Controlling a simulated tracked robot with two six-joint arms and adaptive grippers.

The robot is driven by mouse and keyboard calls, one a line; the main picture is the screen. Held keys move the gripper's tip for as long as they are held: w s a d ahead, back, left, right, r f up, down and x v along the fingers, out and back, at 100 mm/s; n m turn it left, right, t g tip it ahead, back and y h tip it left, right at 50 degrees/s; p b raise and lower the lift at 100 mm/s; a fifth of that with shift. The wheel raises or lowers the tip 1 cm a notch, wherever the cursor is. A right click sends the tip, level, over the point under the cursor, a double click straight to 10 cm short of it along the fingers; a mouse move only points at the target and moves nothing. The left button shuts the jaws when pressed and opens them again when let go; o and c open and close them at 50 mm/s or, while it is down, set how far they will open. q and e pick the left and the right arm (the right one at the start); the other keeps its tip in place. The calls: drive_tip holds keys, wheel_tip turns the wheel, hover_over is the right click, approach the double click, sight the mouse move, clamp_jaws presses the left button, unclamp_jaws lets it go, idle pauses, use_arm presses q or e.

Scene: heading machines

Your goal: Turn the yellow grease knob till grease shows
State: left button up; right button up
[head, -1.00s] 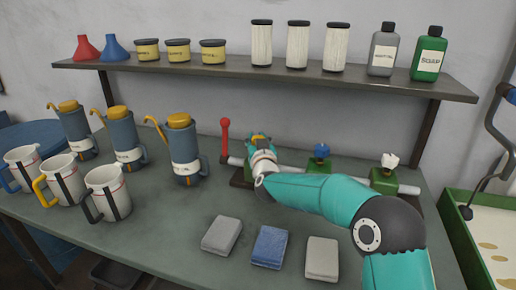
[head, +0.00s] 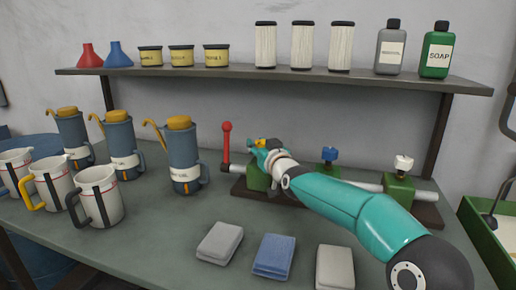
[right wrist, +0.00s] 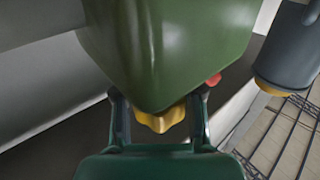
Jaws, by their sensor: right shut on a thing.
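The yellow grease knob (head: 261,142) sits on the leftmost green valve block (head: 256,178) of the pipe assembly on the bench. My right gripper (head: 264,150) is at that block, shut on the knob. In the right wrist view the yellow knob (right wrist: 160,118) shows between the two fingers, right against the green block (right wrist: 165,50). Most of the knob is hidden by the block and fingers. No grease shows that I can make out. My left gripper is not in view.
A red-handled lever (head: 226,142) stands just left of the block. A blue knob (head: 329,154) and a white knob (head: 403,163) top the other blocks. Oil jugs (head: 183,158) stand to the left. Folded cloths (head: 273,256) lie in front. A shelf (head: 270,78) runs above.

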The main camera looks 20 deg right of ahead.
drive_tip(key=o, duration=0.9)
drive_tip(key=shift+s+a+f, duration=0.1)
drive_tip(key=shift+f, duration=0.1)
drive_tip(key=shift+o, duration=1)
drive_tip(key=shift+r, duration=0.1)
drive_tip(key=shift+r, duration=0.1)
drive_tip(key=shift+s, duration=0.1)
drive_tip(key=s+d, duration=0.1)
drive_tip(key=s, duration=1)
drive_tip(key=shift+s+d, duration=0.15)
drive_tip(key=shift+s, duration=0.2)
